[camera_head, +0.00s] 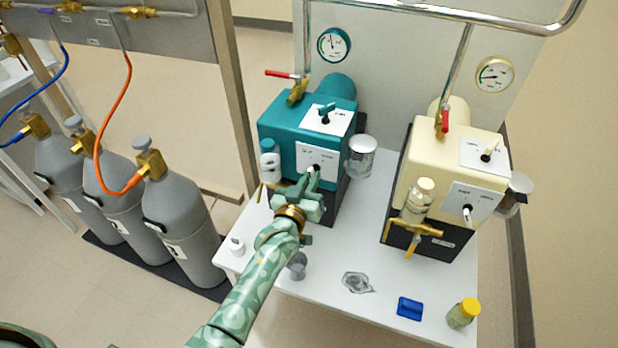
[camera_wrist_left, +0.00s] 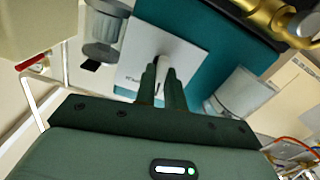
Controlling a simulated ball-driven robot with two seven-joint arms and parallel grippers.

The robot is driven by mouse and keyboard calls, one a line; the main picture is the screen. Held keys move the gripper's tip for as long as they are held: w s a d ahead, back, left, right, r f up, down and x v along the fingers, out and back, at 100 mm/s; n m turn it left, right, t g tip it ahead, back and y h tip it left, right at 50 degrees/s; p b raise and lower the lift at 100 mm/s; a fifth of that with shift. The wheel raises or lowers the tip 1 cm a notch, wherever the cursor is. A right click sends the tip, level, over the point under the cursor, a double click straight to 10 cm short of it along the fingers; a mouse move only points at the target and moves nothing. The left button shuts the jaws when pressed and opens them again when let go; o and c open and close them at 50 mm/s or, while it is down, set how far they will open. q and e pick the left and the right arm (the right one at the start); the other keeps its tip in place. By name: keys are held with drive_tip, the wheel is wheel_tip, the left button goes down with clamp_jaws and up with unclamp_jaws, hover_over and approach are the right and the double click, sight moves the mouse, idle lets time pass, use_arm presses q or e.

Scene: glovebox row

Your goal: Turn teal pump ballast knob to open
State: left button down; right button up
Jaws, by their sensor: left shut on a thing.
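The teal pump (camera_head: 281,126) stands on the white table. Its sloping front carries a white panel (camera_head: 317,157) with a small pale knob (camera_wrist_left: 163,65). My left gripper (camera_head: 312,179) reaches the panel from below and its fingers are shut on this knob. The fingers hide most of the knob, and the panel lettering is too small to read, so its setting cannot be told. A second, teal knob (camera_head: 326,112) sits on the upper white panel, clear of my gripper. My right gripper is not in view.
A clear jar (camera_head: 361,157) and a bottle (camera_head: 269,163) flank the teal pump's front. The cream pump (camera_head: 432,152) stands to the right. A blue item (camera_head: 410,308) and a yellow-capped jar (camera_head: 463,313) lie near the table's front. Grey gas cylinders (camera_head: 182,222) stand left.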

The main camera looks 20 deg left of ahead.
use_arm(q)
drive_tip(key=shift+f+m, duration=0.1)
drive_tip(key=shift+m, duration=0.9)
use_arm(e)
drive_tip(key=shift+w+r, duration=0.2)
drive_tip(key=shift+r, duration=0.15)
use_arm(q)
drive_tip(key=c, duration=1.5)
unclamp_jaws()
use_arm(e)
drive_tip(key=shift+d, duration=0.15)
use_arm(q)
drive_tip(key=shift+p, duration=0.3)
